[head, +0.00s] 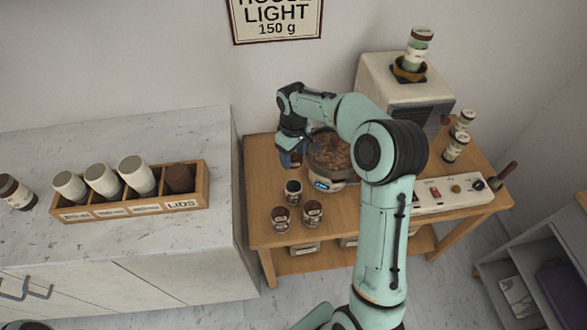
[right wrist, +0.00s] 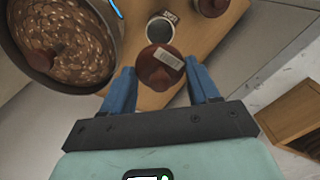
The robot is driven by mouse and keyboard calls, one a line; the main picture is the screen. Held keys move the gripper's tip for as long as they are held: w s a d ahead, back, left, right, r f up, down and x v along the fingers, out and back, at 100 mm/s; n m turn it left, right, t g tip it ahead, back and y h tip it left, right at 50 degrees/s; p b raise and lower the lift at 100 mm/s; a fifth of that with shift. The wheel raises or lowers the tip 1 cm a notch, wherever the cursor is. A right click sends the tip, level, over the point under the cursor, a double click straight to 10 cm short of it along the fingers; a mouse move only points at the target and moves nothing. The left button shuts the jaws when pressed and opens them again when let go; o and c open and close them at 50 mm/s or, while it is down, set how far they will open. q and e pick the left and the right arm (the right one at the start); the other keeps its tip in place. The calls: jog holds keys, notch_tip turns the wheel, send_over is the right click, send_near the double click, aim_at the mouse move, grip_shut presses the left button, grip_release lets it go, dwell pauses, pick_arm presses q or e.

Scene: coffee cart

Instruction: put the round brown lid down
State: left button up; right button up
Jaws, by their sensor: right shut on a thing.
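My right gripper (head: 291,160) is above the wooden table's left side, beside the bowl of beans. In the right wrist view its blue fingers (right wrist: 162,88) are shut on the round brown lid (right wrist: 160,68), which has a pale label on top. The lid is hidden by the gripper in the head view. A jar with a dark open top (head: 293,190) stands in front of the gripper; its pale rim (right wrist: 162,27) shows just beyond the lid in the right wrist view. I cannot tell how high the lid is above the table. My left gripper is not in view.
Two brown-lidded jars (head: 281,217) (head: 313,213) stand near the table's front edge. The bean bowl (head: 333,150) sits on a scale (head: 322,185). A wooden crate (head: 130,209) on the left counter holds pale cups and brown lids. Bare table (head: 262,170) shows at the left.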

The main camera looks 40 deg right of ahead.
notch_tip(320, 180, up, 5)
jog(key=shift+w+r, duration=0.1)
jog(key=shift+w+a, duration=0.1)
jog(key=shift+a, duration=0.15)
jog(key=w+a+f+n+b, duration=0.15)
jog(key=w+a+f, duration=0.25)
jog(key=a+f, duration=0.4)
jog(key=b, duration=0.1)
send_over(265, 202)
jog(key=shift+m, duration=0.25)
notch_tip(265, 202, down, 15)
jog(key=shift+r, duration=0.1)
jog(key=shift+f, duration=2.35)
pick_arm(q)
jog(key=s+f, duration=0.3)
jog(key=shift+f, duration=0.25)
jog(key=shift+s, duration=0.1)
pick_arm(e)
jog(key=o, duration=1)
jog(key=shift+f, duration=0.1)
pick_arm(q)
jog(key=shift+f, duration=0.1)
pick_arm(e)
jog(key=shift+o, duration=0.2)
